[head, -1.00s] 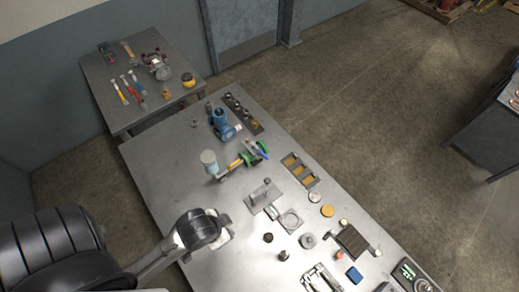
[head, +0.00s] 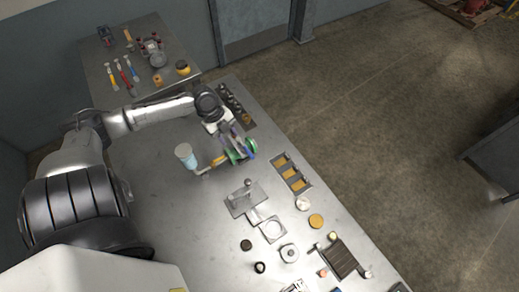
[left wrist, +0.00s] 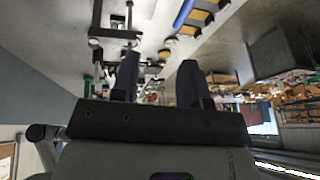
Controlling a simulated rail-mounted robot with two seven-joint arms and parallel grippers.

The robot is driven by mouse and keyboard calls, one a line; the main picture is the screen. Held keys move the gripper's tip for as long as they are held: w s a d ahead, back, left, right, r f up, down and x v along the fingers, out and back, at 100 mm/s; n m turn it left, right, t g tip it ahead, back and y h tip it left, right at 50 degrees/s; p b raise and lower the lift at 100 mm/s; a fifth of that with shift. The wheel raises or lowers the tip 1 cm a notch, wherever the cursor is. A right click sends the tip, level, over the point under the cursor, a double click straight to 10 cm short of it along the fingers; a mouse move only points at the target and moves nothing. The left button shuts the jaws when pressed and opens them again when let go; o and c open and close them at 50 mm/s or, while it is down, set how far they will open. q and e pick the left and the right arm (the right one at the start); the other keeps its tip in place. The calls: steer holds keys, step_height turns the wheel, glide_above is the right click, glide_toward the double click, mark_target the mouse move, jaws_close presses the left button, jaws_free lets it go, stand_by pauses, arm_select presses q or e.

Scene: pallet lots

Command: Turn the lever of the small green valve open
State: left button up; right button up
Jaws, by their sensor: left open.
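A small green valve (head: 240,153) with round green flanges sits on the grey workbench, joined to a pipe with a yellow part (head: 219,160). A blue bar (head: 249,149), which looks like its lever, lies at its right side. My left gripper (head: 228,133) is above and just behind the valve, pointing down toward it, and partly covers it. Contact with the valve cannot be told. My right gripper is not in view.
A light-blue cup (head: 186,156) stands left of the valve. A dark strip with fittings (head: 236,103) lies behind the gripper. A tray with yellow compartments (head: 292,172) and a grey bracket plate (head: 245,199) are nearby. The bench's left part is clear.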

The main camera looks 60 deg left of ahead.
mark_target(249, 152)
arm_select(q)
steer(key=shift+m, duration=0.4)
steer(key=w+d+f, duration=0.1)
steer(key=f, duration=0.2)
steer(key=w+d+f, duration=0.1)
steer(key=w+f, duration=0.1)
steer(key=f, duration=0.2)
steer(key=w+d+f, duration=0.1)
steer(key=w+f, duration=0.1)
steer(key=f, duration=0.1)
steer(key=shift+w+d+f+p, duration=0.2)
steer(key=shift+w+f+p, duration=0.1)
steer(key=shift+f, duration=0.1)
steer(key=shift+c, duration=0.2)
jaws_close()
